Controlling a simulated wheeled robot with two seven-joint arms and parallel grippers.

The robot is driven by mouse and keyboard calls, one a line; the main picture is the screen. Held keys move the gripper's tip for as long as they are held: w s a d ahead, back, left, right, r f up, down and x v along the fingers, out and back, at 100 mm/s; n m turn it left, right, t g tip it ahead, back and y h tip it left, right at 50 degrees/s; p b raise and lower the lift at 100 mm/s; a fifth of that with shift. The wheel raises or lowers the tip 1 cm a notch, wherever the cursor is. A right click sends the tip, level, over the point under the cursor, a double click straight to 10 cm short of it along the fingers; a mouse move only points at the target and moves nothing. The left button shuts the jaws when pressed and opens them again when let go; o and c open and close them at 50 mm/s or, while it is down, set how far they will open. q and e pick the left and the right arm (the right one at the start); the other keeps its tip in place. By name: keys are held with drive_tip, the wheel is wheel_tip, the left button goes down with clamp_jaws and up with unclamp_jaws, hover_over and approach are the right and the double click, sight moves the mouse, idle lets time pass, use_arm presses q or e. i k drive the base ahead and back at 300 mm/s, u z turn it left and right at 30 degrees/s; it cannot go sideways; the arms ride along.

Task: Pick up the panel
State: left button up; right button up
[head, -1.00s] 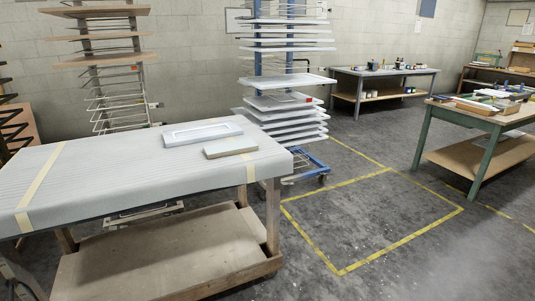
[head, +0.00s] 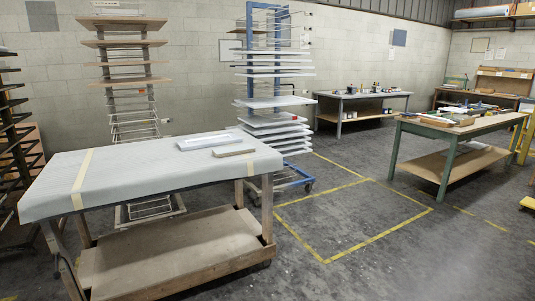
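A white framed panel (head: 207,141) lies flat on the padded cart (head: 130,178), near the far right part of its grey top. A smaller panel or block (head: 234,151) with a brownish front edge lies beside it, nearer the right edge. Which of the two the task means, I cannot tell. Neither of my grippers shows in the head view.
A blue rack (head: 275,127) with white panels on its shelves stands behind the cart. A rack with brown boards (head: 123,42) stands further left. A green-legged workbench (head: 456,137) is at the right. The yellow-marked floor area (head: 350,220) is clear.

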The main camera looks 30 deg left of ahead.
sight(245, 148)
drive_tip(key=i, duration=1.65)
drive_tip(key=u, duration=0.55)
drive_tip(key=i, duration=1.85)
drive_tip(key=u, duration=1.9)
drive_tip(key=i, duration=0.85)
drive_tip(key=u, duration=0.8)
